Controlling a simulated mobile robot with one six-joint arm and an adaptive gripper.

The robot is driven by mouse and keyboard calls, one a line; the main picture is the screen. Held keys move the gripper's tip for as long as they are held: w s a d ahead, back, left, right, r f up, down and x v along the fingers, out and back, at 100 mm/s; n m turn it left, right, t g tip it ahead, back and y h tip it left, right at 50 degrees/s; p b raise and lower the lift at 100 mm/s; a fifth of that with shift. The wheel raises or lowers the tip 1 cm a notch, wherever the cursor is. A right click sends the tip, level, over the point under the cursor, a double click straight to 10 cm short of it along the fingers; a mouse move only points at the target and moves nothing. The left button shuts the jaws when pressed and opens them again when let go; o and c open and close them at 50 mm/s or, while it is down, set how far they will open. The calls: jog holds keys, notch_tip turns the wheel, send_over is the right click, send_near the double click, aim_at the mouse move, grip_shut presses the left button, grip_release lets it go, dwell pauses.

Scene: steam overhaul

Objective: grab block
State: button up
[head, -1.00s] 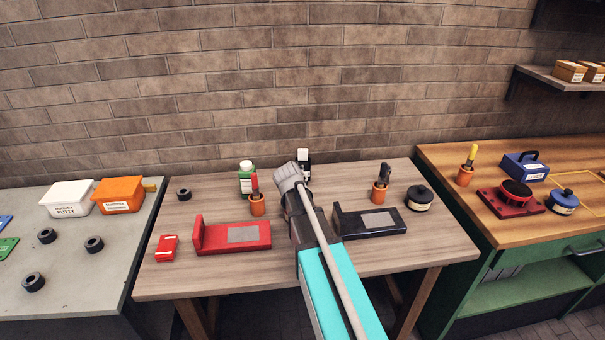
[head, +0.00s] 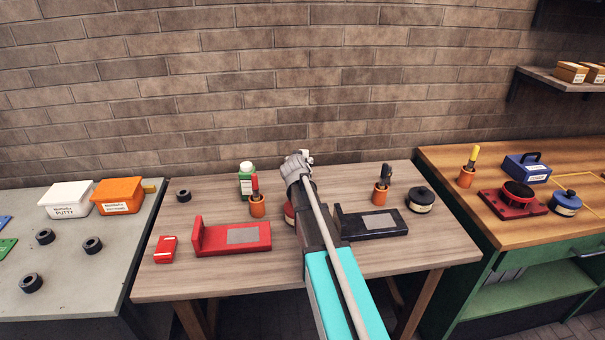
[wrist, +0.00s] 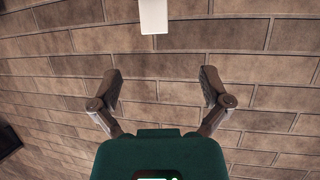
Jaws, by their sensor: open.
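No single thing is clearly the block. A red L-shaped block (head: 212,245) with a grey plate lies on the middle table, left of my arm. A black L-shaped block (head: 350,228) with a grey plate lies right of it, partly behind my arm. A small red box (head: 166,249) lies at the table's left front. My gripper (wrist: 161,80) is open and empty in the wrist view, its fingers apart before the brick wall. A white rectangular piece (wrist: 153,16) shows beyond the fingers; I cannot tell what it is. In the head view my arm mostly hides the gripper, above the table's back.
The middle table (head: 220,282) also holds a green-white bottle (head: 246,178), orange holders (head: 257,205) (head: 380,195) and a dark round tin (head: 421,200). A grey table (head: 75,275) stands left, a green-sided bench (head: 440,160) right. The middle table's front strip is mostly clear.

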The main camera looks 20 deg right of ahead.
jog(key=b+x, duration=0.2)
jog(key=x, duration=0.4)
jog(key=shift+w, duration=0.25)
jog(key=shift+d+f, duration=0.15)
jog(key=shift+d+b+x, duration=0.15)
jog(key=shift+b+x, duration=0.3)
jog(key=shift+x, duration=0.85)
jog(key=shift+d+b+x, duration=0.15)
jog(key=shift+b+x, duration=0.25)
jog(key=shift+x, duration=0.9)
jog(key=shift+s+r, duration=0.1)
jog(key=shift+r, duration=0.15)
grip_shut()
jog(key=shift+r, duration=0.15)
